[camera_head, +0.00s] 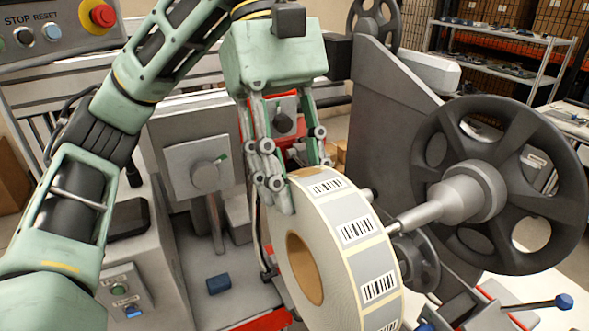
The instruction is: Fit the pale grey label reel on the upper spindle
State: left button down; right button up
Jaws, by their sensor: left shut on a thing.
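The pale grey label reel (287,223) is a thick roll with barcode labels around its rim and a brown cardboard core (304,268). My left gripper (300,182) reaches down from above and is shut on the upper edge of the reel. The reel hangs upright, its flat face turned to the left. The upper spindle (440,207) is a stepped metal shaft in front of a large black spoked wheel (541,190). Its thin end points left and meets the reel's right rim in the picture; I cannot tell whether they touch. My right gripper is not in view.
A grey machine frame (384,112) stands behind the spindle. A smaller dark disc (428,262) sits below it, partly behind the reel. A blue-tipped lever (563,301) is at lower right. A control box with buttons (124,292) stands lower left.

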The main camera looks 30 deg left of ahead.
pick_arm(q)
jog(key=shift+r, duration=0.15)
jog(key=w+d+p, duration=0.5)
jog(key=w+d, duration=0.2)
jog(key=w, duration=0.3)
jog(key=shift+d+p, duration=0.15)
jog(key=shift+p, duration=0.2)
dwell(0.9)
dwell(0.4)
jog(key=shift+w+d+p, duration=0.75)
jog(key=shift+w+p, duration=0.1)
jog(key=shift+w, duration=0.15)
jog(key=shift+w+d+p, duration=0.75)
jog(key=shift+w+p, duration=0.05)
jog(key=shift+w, duration=0.2)
